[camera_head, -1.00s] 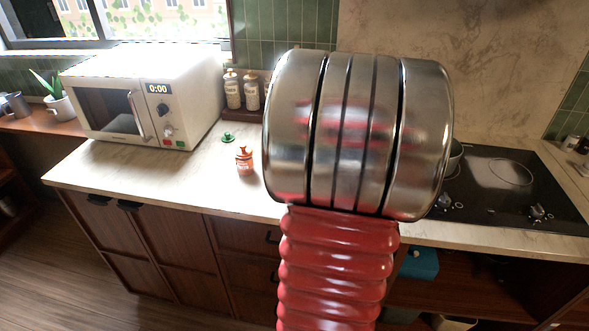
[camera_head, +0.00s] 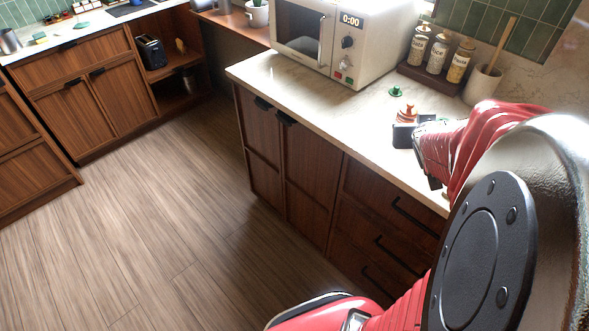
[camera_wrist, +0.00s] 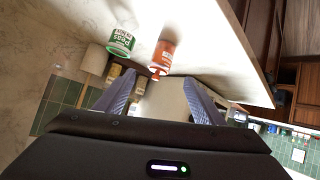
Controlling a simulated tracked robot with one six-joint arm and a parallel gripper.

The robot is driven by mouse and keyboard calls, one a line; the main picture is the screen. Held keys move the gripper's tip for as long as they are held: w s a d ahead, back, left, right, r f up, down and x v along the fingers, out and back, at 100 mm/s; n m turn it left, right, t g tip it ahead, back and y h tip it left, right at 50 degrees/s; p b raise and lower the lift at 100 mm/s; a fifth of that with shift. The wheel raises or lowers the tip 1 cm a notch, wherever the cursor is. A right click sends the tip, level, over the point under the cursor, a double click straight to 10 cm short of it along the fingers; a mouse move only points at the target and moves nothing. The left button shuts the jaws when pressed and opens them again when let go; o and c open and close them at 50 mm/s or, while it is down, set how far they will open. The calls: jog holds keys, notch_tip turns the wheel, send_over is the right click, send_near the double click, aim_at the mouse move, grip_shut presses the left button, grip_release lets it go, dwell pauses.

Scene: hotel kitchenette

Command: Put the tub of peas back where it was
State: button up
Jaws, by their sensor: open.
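The green tub of peas (camera_wrist: 119,41) is on the counter in the wrist view, its label partly readable. A small green item (camera_head: 396,91), apparently the same tub, shows in the head view between the microwave and my gripper. I cannot tell whether the gripper touches the orange-red tub.
The pale counter (camera_head: 300,82) carries a white microwave (camera_head: 340,40), several spice jars (camera_head: 440,52) and a utensil crock (camera_head: 482,84) by the wall. The counter's front stretch is clear. Drawers with dark handles are below. The wooden floor (camera_head: 170,210) is open at the left.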

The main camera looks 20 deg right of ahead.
jog(key=s+a+r+n+g+y, duration=0.1)
jog(key=a+r+n+y, duration=0.15)
jog(key=a, duration=1.45)
jog(key=s+a+n+g+y, duration=0.1)
jog(key=s+a, duration=0.3)
jog(key=a, duration=0.4)
jog(key=s+a+n+g+y, duration=0.1)
jog(key=s+a+y, duration=0.2)
jog(key=s+a, duration=0.2)
jog(key=a, duration=0.3)
jog(key=shift+a+g+y, duration=0.2)
jog(key=shift+g+y, duration=0.1)
jog(key=shift+y, duration=0.05)
jog(key=shift+r+n, duration=0.1)
jog(key=shift+n, duration=0.15)
jog(key=shift+c, duration=0.2)
